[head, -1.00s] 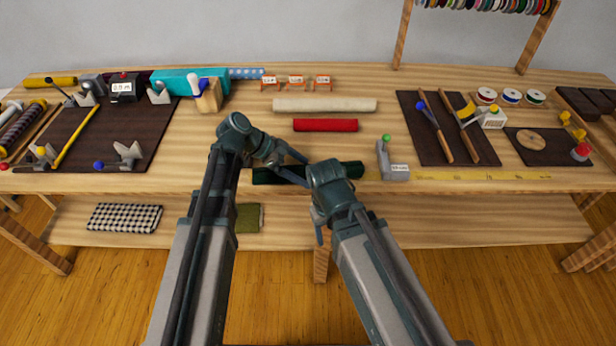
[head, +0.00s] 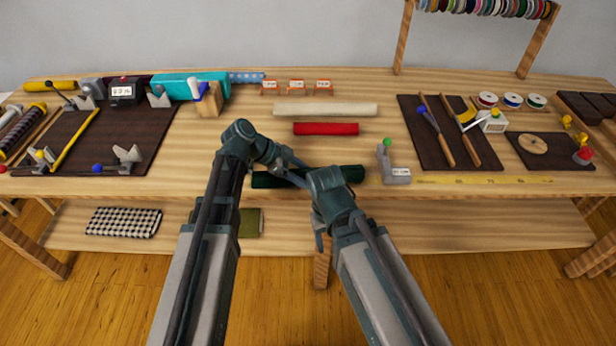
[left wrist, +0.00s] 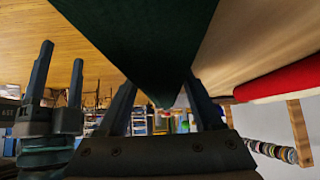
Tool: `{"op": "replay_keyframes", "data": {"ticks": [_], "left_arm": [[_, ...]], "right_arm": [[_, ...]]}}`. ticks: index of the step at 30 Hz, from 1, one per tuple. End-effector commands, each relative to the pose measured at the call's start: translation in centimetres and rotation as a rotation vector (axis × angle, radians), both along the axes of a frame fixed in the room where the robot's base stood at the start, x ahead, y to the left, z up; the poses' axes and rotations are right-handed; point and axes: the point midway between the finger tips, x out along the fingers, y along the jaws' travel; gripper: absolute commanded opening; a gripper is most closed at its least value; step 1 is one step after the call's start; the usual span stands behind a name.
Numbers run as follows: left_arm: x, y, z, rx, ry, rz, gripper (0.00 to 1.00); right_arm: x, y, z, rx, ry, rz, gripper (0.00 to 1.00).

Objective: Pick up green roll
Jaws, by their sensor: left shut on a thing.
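The dark green roll (head: 350,174) lies lengthwise along the front edge of the table, in front of the red roll (head: 326,128). My left gripper (head: 298,177) is at the roll's middle, partly hidden by my arms. In the left wrist view the green roll (left wrist: 160,40) runs between the two fingers, which are shut on it. I cannot tell whether it is clear of the tabletop. My right gripper (left wrist: 62,56) shows in the left wrist view with its fingers apart and nothing between them; in the head view it is mostly hidden by its arm.
A cream roll (head: 325,108) lies behind the red one. A grey block with a green knob (head: 394,172) stands just right of the green roll. A yellow ruler (head: 485,180) lies along the front edge. A dark mat (head: 130,145) with tools is at left.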

Motion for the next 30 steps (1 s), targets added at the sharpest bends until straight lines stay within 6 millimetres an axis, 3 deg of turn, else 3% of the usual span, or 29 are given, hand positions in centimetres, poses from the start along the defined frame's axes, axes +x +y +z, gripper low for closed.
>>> {"op": "replay_keyframes", "data": {"ticks": [11, 30], "left_arm": [[0.0, 0.0, 1.2, -0.001, 0.000, 0.000, 0.00], [0.0, 0.0, 9.7, 0.000, 0.000, 0.000, 0.00]], "right_arm": [[0.0, 0.0, 1.2, 0.000, 0.000, 0.000, 0.61], [0.0, 0.0, 9.7, 0.000, 0.000, -0.001, 0.61]]}}
